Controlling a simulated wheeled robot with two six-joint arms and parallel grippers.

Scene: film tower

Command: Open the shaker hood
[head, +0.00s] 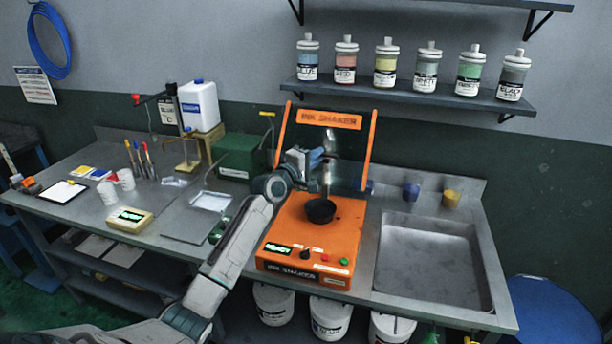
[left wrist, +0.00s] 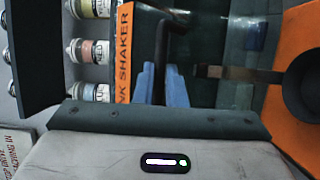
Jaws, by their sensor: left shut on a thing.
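The orange ink shaker (head: 290,240) stands on the bench left of the sink, its front display reading READY. Its clear hood with orange side arms and a label strip (head: 331,118) is raised and stands steeply above the rear of the base. A black cup holder (head: 320,211) on the base is exposed. My left gripper (head: 328,154) is in front of the raised hood. In the left wrist view its blue fingers (left wrist: 162,85) are shut on a dark bar, apparently the hood handle (left wrist: 163,50); the hood's orange label strip (left wrist: 124,55) is beside it. The grip itself is partly hidden.
Several ink bottles (head: 385,63) stand on the wall shelf (head: 400,92) above. A sink (head: 435,260) lies to the right. A green box (head: 238,155) and white jug (head: 200,106) stand left of the shaker. A tray (head: 211,201) lies near my left arm.

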